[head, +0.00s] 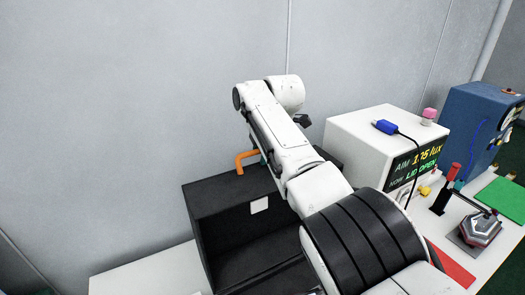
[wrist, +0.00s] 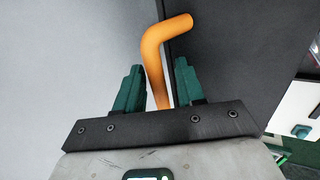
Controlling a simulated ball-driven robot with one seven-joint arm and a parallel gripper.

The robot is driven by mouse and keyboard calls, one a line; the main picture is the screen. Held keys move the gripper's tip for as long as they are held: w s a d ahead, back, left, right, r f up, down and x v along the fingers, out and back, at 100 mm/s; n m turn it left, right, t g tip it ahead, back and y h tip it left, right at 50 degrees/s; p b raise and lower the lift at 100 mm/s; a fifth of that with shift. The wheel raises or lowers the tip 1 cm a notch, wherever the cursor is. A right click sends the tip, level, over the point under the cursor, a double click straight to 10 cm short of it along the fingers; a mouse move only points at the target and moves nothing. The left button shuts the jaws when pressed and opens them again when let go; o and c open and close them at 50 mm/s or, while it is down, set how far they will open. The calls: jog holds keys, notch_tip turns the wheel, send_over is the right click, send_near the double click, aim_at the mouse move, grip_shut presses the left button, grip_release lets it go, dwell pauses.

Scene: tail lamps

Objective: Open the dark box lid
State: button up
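The dark box (head: 203,235) stands on the white bench at lower centre in the head view, partly behind my arm. Its dark lid panel (head: 225,193) shows at the top, with a dark hollow below; how far it is raised is hard to tell. A bent orange handle (head: 245,158) rises at the panel's far edge. In the wrist view the orange handle (wrist: 154,60) passes between the teal fingers of my gripper (wrist: 158,78), beside a dark panel (wrist: 240,50). The fingers are apart, with a gap on both sides of the handle. My arm hides most of the gripper in the head view.
A white box (head: 365,130) with a display reading "LID OPEN" stands right of the dark box, a blue plug (head: 386,127) on top. Farther right are a blue machine (head: 470,125), a red-handled clamp (head: 448,185) and a green mat (head: 505,198). A grey wall is close behind.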

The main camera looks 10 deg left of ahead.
jog(key=shift+r, duration=0.1)
jog(key=b+v, duration=0.2)
jog(key=v, duration=0.8)
jog(key=shift+r+b, duration=0.3)
jog(key=shift+b, duration=0.1)
jog(key=shift+s+d, duration=0.1)
